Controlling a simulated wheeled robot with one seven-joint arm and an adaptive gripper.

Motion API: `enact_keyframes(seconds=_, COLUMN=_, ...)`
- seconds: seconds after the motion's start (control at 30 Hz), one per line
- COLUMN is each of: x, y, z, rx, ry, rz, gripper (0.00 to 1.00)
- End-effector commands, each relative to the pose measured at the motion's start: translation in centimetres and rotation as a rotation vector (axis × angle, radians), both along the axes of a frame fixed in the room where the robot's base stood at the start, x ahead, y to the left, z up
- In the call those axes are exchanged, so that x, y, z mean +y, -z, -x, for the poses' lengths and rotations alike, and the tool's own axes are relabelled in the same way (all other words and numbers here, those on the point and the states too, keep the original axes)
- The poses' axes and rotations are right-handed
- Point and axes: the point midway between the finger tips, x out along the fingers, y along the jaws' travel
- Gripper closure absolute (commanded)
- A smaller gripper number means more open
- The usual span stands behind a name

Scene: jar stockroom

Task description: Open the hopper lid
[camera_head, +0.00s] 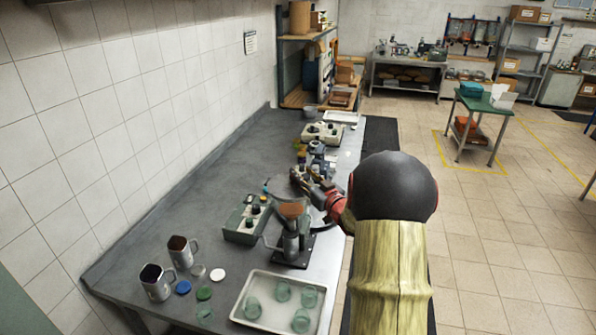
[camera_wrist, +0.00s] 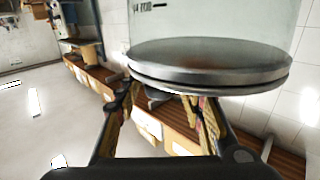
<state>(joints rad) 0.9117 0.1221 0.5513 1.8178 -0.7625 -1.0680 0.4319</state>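The wrist view appears upside down. In it, a round grey metal lid (camera_wrist: 210,65) lies against a clear glass cylinder (camera_wrist: 220,22), which looks like the hopper and has dark markings. My gripper (camera_wrist: 163,112) is open and empty, its fingers spread beside the lid's rim; whether they touch it I cannot tell. In the head view my gripper (camera_head: 299,177) is above the bench, close to a grey machine with an orange-brown funnel-shaped top (camera_head: 291,209). I cannot tell which machine there carries the glass hopper.
The grey bench (camera_head: 190,210) runs along a tiled wall. A blue-grey machine (camera_head: 316,150) stands beyond.

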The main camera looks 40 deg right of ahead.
Motion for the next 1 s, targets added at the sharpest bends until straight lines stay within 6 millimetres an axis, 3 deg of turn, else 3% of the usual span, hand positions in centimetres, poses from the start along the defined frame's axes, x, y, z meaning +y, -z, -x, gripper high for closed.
enact_keyframes(seconds=0.23, x=-0.7, y=0.0, z=-2.7, rx=0.000, ry=0.000, rz=0.000, gripper=0.61)
enact_keyframes(seconds=0.57, x=-0.8, y=0.0, z=-3.2, rx=0.000, ry=0.000, rz=0.000, gripper=0.61)
enact_keyframes(seconds=1.0, x=-0.8, y=0.0, z=-3.1, rx=0.000, ry=0.000, rz=0.000, gripper=0.85)
